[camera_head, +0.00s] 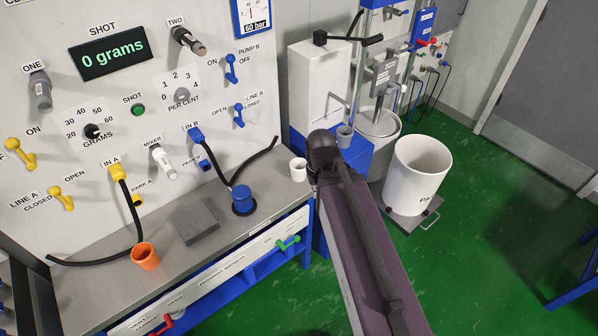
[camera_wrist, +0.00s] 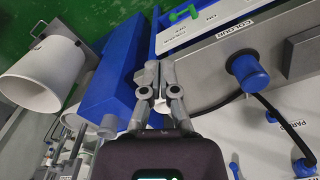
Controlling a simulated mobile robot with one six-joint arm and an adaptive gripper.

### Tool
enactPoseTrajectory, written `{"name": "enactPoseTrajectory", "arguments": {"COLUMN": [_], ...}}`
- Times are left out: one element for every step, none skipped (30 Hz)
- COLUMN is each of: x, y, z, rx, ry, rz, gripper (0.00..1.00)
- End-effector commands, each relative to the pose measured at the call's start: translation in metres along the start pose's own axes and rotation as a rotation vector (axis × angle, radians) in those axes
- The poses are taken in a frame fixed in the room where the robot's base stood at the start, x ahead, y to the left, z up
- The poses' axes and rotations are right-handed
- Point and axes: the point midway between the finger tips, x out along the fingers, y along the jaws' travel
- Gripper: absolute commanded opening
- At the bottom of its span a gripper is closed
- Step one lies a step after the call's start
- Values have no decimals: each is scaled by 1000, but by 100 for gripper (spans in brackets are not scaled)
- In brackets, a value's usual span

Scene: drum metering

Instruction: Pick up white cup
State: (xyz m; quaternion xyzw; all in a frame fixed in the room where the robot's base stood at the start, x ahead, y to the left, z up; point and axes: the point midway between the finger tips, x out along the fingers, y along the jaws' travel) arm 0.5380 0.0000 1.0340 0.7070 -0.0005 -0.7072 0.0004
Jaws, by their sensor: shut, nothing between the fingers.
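The white cup (camera_head: 298,169) stands upright on the right end of the grey bench top, just left of my dark wrist in the head view. My gripper (camera_wrist: 155,76) is shut and empty in the wrist view, its two grey fingers close together over the bench's edge. A white patch (camera_wrist: 156,118) shows between the finger links; it may be part of the cup, but most of it is hidden. In the head view my arm hides the fingers, so I cannot tell whether they touch the cup.
A blue plug or cap (camera_head: 242,198), a grey square pad (camera_head: 196,221) and an orange cup (camera_head: 145,256) are on the bench. A grey cup (camera_head: 344,136) stands on the blue ledge to the right. A large white drum (camera_head: 417,172) stands beyond. Black hoses cross the bench.

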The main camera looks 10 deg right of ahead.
Motion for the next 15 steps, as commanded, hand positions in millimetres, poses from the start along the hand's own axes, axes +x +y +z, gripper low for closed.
{"name": "enactPoseTrajectory", "arguments": {"x": [0, 0, 0, 0, 0, 0, 0, 0, 0, 0, 0, 0, 0, 0, 0], "y": [0, 0, 0, 0, 0, 0, 0, 0, 0, 0, 0, 0, 0, 0, 0], "z": [0, 0, 0, 0, 0, 0, 0, 0, 0, 0, 0, 0, 0, 0, 0], "rx": [0, 0, 0, 0, 0, 0, 0, 0, 0, 0, 0, 0, 0, 0, 0], "ry": [0, 0, 0, 0, 0, 0, 0, 0, 0, 0, 0, 0, 0, 0, 0], "rz": [0, 0, 0, 0, 0, 0, 0, 0, 0, 0, 0, 0, 0, 0, 0], "gripper": [0, 0, 0, 0, 0, 0, 0, 0, 0, 0, 0, 0, 3, 12, 24]}}
